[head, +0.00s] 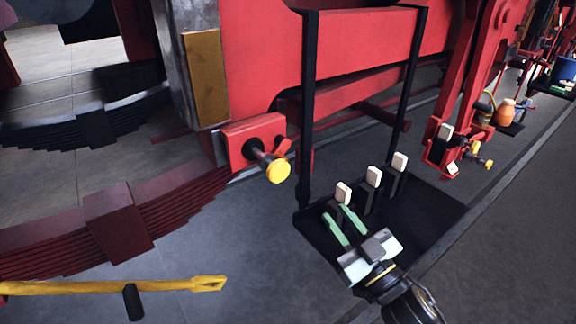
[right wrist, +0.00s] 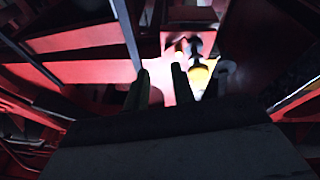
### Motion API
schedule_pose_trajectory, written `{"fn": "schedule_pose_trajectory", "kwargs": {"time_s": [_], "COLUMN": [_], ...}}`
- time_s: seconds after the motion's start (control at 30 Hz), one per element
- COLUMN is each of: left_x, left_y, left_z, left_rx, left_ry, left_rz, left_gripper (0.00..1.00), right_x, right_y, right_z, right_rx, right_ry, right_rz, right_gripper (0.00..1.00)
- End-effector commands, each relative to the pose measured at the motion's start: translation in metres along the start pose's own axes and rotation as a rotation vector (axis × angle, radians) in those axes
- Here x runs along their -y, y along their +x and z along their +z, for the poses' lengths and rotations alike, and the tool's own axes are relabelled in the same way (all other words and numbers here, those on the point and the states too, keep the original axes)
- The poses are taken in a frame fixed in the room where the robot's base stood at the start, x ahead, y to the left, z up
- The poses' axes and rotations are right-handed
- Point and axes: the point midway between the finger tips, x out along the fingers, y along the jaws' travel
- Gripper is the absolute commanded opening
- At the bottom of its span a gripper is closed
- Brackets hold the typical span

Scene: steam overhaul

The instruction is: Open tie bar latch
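A red block (head: 252,140) on the red frame carries a black stem with a yellow round knob (head: 278,171) at its end and a small red lever (head: 282,147) beside it. This looks like the latch; I cannot tell for certain. In the right wrist view the yellow knob (right wrist: 202,76) shows beyond the fingers, right of them. My right gripper (head: 335,211) has green fingers, spread apart and empty, over the black tray, below and right of the knob and clear of it. The fingers also show in the right wrist view (right wrist: 158,78). My left gripper is out of view.
A black tray (head: 440,205) hangs on black straps and holds several pale-topped upright pieces (head: 373,176). A yellow bar (head: 150,287) with an eyed end is at lower left. A dark red leaf spring (head: 118,222) is at left. Grey floor is open at right.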

Motion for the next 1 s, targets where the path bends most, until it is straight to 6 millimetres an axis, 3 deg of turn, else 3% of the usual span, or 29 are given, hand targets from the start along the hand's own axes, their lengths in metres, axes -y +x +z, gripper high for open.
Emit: {"fn": "schedule_pose_trajectory", "kwargs": {"time_s": [0.33, 0.8, 1.0], "left_x": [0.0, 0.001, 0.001], "left_y": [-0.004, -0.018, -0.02], "left_z": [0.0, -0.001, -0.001], "left_rx": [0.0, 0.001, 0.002], "left_ry": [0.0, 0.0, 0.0], "left_rz": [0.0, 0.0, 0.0], "left_gripper": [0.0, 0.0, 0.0], "right_x": [0.019, 0.03, 0.033], "right_y": [0.022, 0.113, 0.135], "right_z": [-0.018, -0.029, -0.03], "right_rx": [-0.115, -0.113, -0.112], "right_ry": [-0.01, -0.01, -0.009], "right_rz": [-0.127, -0.124, -0.124], "right_gripper": [0.25, 0.25, 0.25]}}
